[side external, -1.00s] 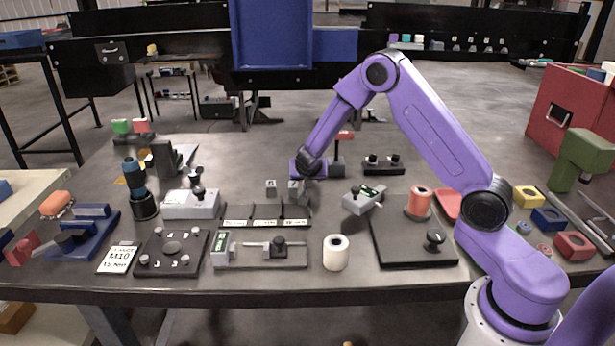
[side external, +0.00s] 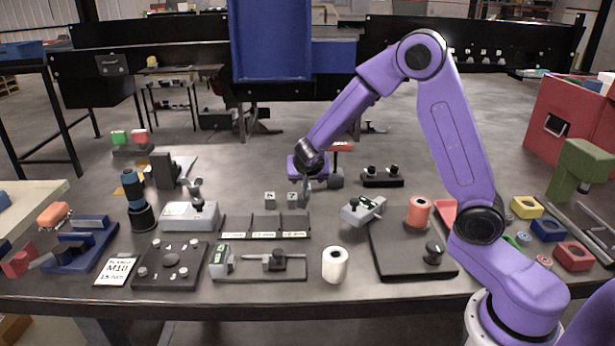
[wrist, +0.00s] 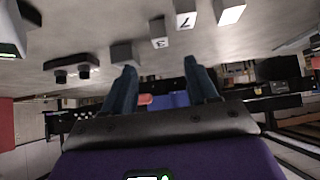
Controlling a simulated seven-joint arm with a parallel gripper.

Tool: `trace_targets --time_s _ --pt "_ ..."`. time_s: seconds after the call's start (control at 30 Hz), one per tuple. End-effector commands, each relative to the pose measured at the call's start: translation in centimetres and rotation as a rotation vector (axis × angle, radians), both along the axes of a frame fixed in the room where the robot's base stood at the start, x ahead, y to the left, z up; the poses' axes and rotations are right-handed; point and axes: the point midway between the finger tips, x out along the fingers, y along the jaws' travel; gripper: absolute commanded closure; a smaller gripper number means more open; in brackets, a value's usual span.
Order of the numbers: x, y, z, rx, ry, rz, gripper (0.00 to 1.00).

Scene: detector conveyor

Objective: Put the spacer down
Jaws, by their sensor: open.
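Two small grey numbered blocks stand apart on the table in the side external view, a left block (side external: 270,199) and a right block (side external: 292,198). The wrist view shows a block marked 7 (wrist: 184,21) and a smaller-looking numbered block (wrist: 158,41). I cannot tell which block is the spacer. My gripper (side external: 306,190) is just right of and behind the right block, low over the table. In the wrist view the gripper (wrist: 160,80) has its two fingers apart, with nothing held between them.
A dark tray (side external: 265,222) with three labelled compartments lies in front of the blocks. A red-topped post (side external: 336,179) stands close right of my gripper, with a black two-knob strip (side external: 382,180) beyond it. A white roll (side external: 335,265) stands near the front edge.

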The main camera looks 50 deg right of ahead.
Motion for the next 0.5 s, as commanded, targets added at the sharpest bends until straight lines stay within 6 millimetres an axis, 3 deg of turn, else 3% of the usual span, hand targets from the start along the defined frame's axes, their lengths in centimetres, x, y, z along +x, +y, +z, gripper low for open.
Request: trace_targets --time_s 0.33,0.5 --pt "-1.1 0.9 0.7 -0.009 0.028 0.033 0.42" --pt "-4.9 3.4 1.7 -0.051 0.162 0.199 0.42"
